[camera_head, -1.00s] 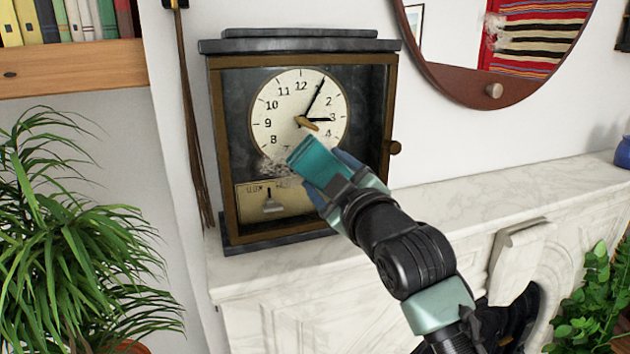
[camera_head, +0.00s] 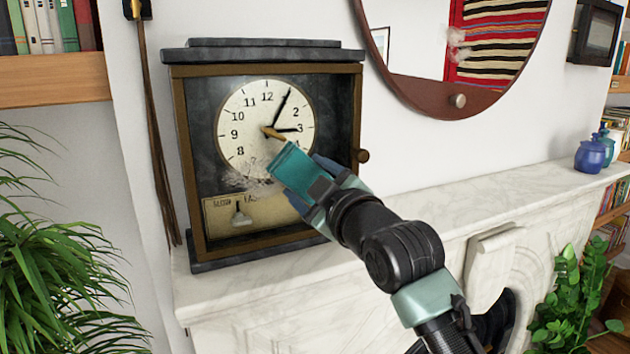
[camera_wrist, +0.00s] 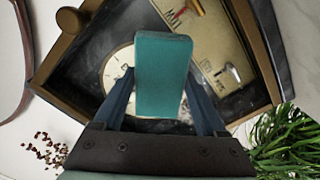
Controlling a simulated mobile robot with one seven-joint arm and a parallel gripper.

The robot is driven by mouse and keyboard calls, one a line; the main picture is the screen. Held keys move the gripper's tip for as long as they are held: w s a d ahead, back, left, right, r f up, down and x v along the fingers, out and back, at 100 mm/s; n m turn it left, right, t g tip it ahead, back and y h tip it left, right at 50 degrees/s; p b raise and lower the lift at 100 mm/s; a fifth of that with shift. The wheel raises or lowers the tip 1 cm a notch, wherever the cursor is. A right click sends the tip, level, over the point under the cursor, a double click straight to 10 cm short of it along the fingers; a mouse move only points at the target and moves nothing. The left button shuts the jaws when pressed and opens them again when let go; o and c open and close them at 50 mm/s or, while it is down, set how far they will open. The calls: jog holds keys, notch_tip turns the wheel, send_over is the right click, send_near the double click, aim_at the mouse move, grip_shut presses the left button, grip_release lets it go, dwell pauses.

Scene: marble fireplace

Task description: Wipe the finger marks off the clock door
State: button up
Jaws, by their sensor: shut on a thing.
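The clock (camera_head: 180,150) stands on the marble mantel, its brown-framed glass door facing me, with a round knob (camera_head: 362,156) on the right. A whitish smudge (camera_head: 240,181) shows on the glass below the dial, partly hidden behind the teal pad. My gripper (camera_head: 312,186) is shut on the teal pad (camera_head: 278,166), a flat block pointing up and left in front of the dial's lower right. The wrist view shows the teal pad (camera_wrist: 163,75) between both fingers, with the glass behind it. I cannot tell whether the pad touches the glass.
The marble mantel (camera_head: 430,205) is clear to the right of the clock as far as the blue jars (camera_head: 590,154). A round mirror (camera_head: 425,95) hangs above it. A leafy plant (camera_head: 60,270) stands lower left, and brown cords (camera_head: 160,140) hang left of the clock.

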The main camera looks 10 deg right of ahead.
aim_at(221, 170)
jog(key=shift+s+a, duration=0.4)
jog(key=shift+a, duration=1.65)
jog(key=shift+s+a, duration=0.4)
jog(key=shift+a, duration=1.7)
jog(key=shift+s+a, duration=0.4)
jog(key=shift+a, duration=1.65)
jog(key=shift+r+p, duration=1)
jog(key=shift+r, duration=0.3)
jog(key=shift+w+d+f+b, duration=0.1)
jog(key=shift+w+d+b, duration=0.1)
jog(key=shift+d, duration=0.75)
jog(key=shift+w+d+b, duration=0.15)
jog(key=shift+d+b, duration=0.05)
jog(key=shift+d, duration=0.8)
jog(key=shift+w+d+f+b, duration=0.1)
jog(key=shift+w+d+b, duration=0.1)
jog(key=shift+d, duration=0.75)
jog(key=shift+w+d+r+b, duration=0.1)
jog(key=shift+w+d+b, duration=0.2)
jog(key=shift+d, duration=1)
jog(key=shift+w+d+f+b, duration=0.15)
jog(key=shift+d+b, duration=0.25)
jog(key=shift+d, duration=0.9)
jog(key=shift+w+d+r+b, duration=0.15)
jog(key=shift+w+d+b, duration=0.2)
jog(key=shift+d, duration=0.95)
jog(key=shift+a, duration=0.1)
